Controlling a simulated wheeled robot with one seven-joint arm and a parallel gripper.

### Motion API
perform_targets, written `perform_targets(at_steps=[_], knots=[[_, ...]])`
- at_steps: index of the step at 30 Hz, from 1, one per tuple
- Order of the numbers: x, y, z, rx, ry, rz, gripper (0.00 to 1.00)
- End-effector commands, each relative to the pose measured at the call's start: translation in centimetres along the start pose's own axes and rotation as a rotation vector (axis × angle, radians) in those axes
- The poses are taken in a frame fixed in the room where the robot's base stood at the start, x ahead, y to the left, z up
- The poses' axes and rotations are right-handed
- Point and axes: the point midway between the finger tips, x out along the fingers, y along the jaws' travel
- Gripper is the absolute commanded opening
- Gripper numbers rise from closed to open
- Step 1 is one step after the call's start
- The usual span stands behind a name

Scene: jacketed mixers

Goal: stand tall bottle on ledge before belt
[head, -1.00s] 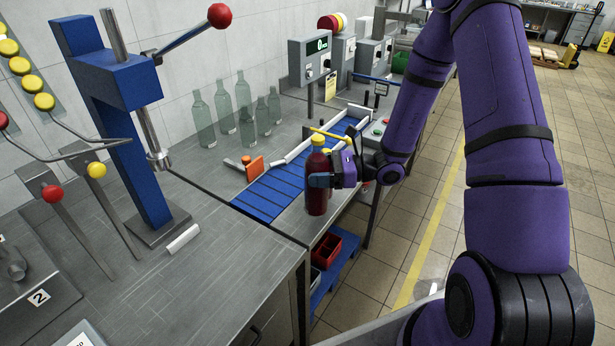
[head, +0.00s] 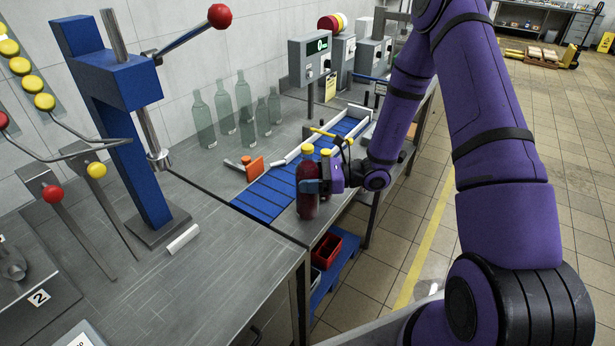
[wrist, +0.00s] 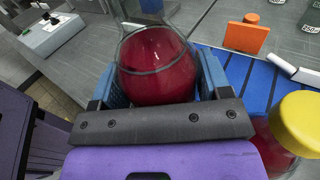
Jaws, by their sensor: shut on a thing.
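The tall bottle (head: 307,203), dark red with a yellow cap, is upright at the near edge of the blue belt (head: 268,194). My gripper (head: 312,187) is shut around its body from the right. In the wrist view the red body (wrist: 157,70) sits between the blue fingers, clear toward the top. The ledge (head: 290,228) is the bare grey steel strip before the belt. The bottle's base shows over the inner part of this area; I cannot tell whether it touches.
A second yellow-capped red bottle (wrist: 290,125) is close beside my gripper; its cap (head: 325,153) shows behind the held bottle. An orange block (head: 254,168) is beyond the belt. Several clear green bottles (head: 245,110) stand at the back. Red bins (head: 327,250) sit below.

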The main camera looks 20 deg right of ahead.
Motion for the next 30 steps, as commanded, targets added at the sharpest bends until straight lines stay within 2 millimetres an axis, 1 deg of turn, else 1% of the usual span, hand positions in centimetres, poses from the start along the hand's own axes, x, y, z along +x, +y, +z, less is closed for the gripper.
perform_targets(at_steps=[5,6,7,14,18,20,23,30], knots=[[0.0,0.0,-0.2,0.000,-0.002,0.000,0.05],[0.0,0.0,-0.3,0.001,0.000,0.000,0.75],[0.0,0.0,-0.3,0.001,0.000,0.000,0.81],[0.0,0.0,-0.2,0.001,0.000,0.000,0.81],[-0.1,0.0,0.1,-0.001,0.000,0.000,0.81],[-0.7,0.0,0.0,0.000,0.001,-0.002,0.81],[-2.3,-0.1,0.0,0.000,0.001,-0.004,0.81],[-7.2,-0.1,0.0,0.001,0.001,-0.004,0.81]])
